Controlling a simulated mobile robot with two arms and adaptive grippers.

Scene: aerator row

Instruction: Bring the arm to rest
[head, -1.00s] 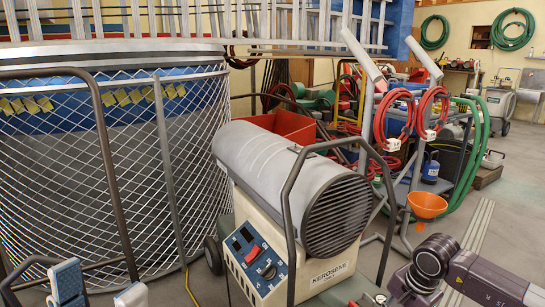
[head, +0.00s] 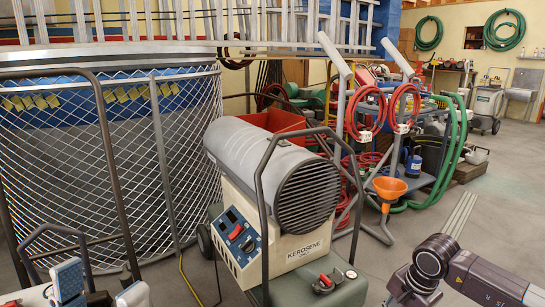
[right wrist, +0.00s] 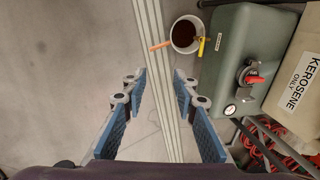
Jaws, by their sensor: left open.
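My left gripper (head: 100,279) shows at the bottom left of the head view. Its two pale and blue fingers stand apart with nothing between them, in front of the mesh-sided tank. My right arm (head: 435,262) comes in at the lower right of the head view, dark and bent at a joint; its gripper is not seen there.
A kerosene heater (head: 272,180) stands in the middle, with its green-grey tank (right wrist: 232,55) right of my right gripper. A cup of dark liquid (right wrist: 185,34) is beside the tank. A mesh-sided tank (head: 110,160) fills the left. Floor is open at right.

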